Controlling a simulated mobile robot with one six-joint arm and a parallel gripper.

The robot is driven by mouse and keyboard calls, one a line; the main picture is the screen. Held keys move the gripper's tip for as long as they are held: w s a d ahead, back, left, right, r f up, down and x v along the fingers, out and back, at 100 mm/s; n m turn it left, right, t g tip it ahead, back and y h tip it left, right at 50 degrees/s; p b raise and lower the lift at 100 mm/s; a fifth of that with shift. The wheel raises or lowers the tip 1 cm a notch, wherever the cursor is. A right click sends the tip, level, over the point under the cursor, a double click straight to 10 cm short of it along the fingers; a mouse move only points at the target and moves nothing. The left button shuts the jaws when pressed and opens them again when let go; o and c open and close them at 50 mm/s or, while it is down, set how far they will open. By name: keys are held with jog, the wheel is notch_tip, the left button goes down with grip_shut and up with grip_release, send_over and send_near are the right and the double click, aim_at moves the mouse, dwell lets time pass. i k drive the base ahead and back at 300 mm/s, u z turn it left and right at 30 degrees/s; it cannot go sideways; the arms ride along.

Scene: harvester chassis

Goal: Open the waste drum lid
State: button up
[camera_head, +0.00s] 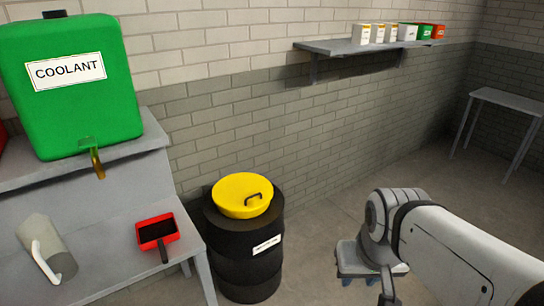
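The waste drum (245,262) is black with a white label and stands upright on the floor beside the bench. Its round yellow lid (232,198) lies on top and looks shut. A dark handle (254,198) arches up on the right part of the lid. My arm reaches in from the lower right. What looks like my gripper (357,272) is at its end, low and to the right of the drum, clear of the lid. Its fingers are too small and partly hidden to tell whether they are open or shut.
A green coolant container (70,85) with a tap stands on a raised bench at left. A grey jug (48,250) and a red tray (157,232) are on the lower bench. A wall shelf (370,47) holds several small boxes. A grey table (508,102) stands far right.

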aim_at(241, 192)
jog(key=u, duration=0.3)
jog(key=i, duration=1.2)
jog(key=u, duration=0.75)
jog(key=k, duration=0.8)
jog(key=u, duration=0.2)
jog(key=i, duration=0.85)
jog(key=z, duration=0.1)
